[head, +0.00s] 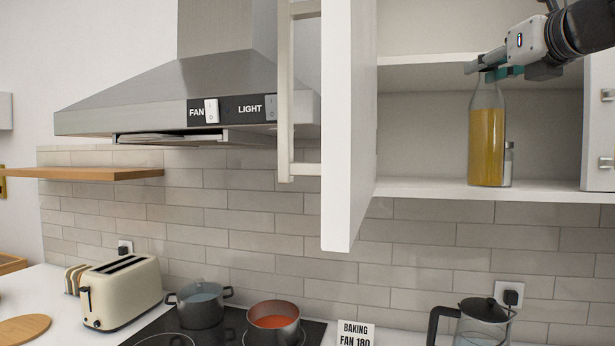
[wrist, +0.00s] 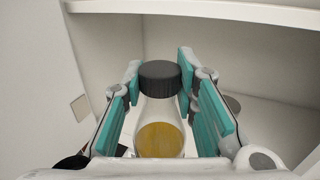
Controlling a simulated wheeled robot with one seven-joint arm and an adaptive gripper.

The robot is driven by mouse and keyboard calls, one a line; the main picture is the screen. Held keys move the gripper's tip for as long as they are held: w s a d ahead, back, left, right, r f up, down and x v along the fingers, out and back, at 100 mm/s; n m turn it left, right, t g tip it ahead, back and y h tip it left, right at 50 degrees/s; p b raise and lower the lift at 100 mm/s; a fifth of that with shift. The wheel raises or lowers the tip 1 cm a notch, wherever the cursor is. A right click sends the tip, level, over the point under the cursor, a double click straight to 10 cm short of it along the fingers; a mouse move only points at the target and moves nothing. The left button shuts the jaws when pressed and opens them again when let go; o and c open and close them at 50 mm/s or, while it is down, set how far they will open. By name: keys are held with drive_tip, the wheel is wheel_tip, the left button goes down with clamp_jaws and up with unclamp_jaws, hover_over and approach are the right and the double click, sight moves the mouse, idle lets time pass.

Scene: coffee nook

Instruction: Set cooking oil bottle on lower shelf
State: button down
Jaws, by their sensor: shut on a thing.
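The cooking oil bottle (head: 487,145) is clear with yellow oil and a dark cap, and it is upright at the lower shelf (head: 430,188) of the open wall cabinet. Its base appears to be at the shelf surface near the front edge; I cannot tell whether it touches. My gripper (head: 494,74) is shut on the bottle's neck from the upper right. In the wrist view the bottle's black cap (wrist: 160,75) shows between the teal finger pads, with the oil visible below it.
A small jar (head: 509,160) stands behind the bottle, partly hidden. The open cabinet door (head: 347,120) stands at the left. The lower shelf is clear left of the bottle. Pots, a toaster and a kettle (head: 483,322) are below.

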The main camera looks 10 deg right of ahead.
drive_tip(key=shift+w+a+r, duration=0.15)
drive_tip(key=shift+a, duration=0.05)
drive_tip(key=w+f+p, duration=0.1)
drive_tip(key=w+p, duration=0.1)
drive_tip(key=w, duration=1.5)
drive_tip(key=shift+w+f, duration=0.25)
drive_tip(key=shift+w, duration=0.15)
drive_tip(key=c, duration=1.3)
unclamp_jaws()
drive_tip(key=shift+f, duration=0.2)
